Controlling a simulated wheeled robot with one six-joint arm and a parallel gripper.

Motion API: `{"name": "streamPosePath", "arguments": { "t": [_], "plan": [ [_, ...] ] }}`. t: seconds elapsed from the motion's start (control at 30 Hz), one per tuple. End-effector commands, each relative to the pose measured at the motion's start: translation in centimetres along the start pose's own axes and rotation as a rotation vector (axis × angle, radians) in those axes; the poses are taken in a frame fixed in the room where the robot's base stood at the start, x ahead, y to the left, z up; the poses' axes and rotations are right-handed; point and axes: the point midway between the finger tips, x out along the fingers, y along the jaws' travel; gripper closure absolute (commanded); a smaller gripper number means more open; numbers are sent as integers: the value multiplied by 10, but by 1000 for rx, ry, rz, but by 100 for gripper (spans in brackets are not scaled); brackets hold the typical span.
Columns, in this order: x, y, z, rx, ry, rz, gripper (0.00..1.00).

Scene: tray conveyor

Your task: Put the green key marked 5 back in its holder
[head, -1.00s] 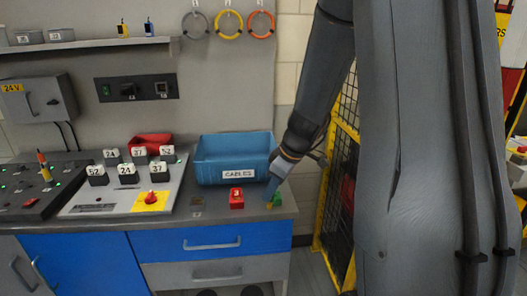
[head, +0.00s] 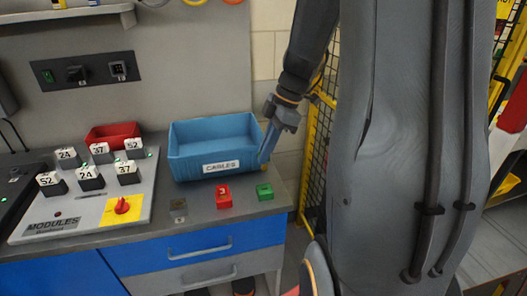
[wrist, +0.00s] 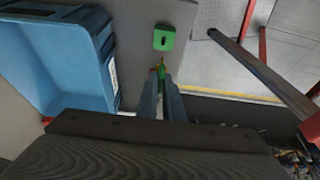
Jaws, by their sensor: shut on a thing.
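A green key holder (head: 265,191) stands on the bench near its right end. It also shows in the wrist view (wrist: 164,38), with a dark slot in its top and no key in it. My gripper (head: 263,161) is beside the right end of the blue bin, above and behind the holder in the head view. In the wrist view my gripper (wrist: 161,78) is shut on a small green and yellow key (wrist: 160,69), which points toward the holder but is apart from it. The fingers hide part of the key, and no number on it is readable.
A blue bin (head: 195,168) labelled CABLES stands close left of my gripper. A red holder (head: 223,196) and a grey one (head: 178,208) sit left of the green holder. A module panel (head: 95,212) lies further left. A yellow fence frame (head: 309,165) stands to the right.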

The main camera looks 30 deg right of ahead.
Motion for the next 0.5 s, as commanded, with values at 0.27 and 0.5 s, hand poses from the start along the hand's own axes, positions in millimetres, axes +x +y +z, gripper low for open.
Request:
{"name": "streamPosePath", "arguments": {
  "t": [0.27, 0.5],
  "plan": [
    [12, 1, 7, 4, -1, 2, 100],
    [32, 0, 14, 5, 0, 1, 100]
  ]
}}
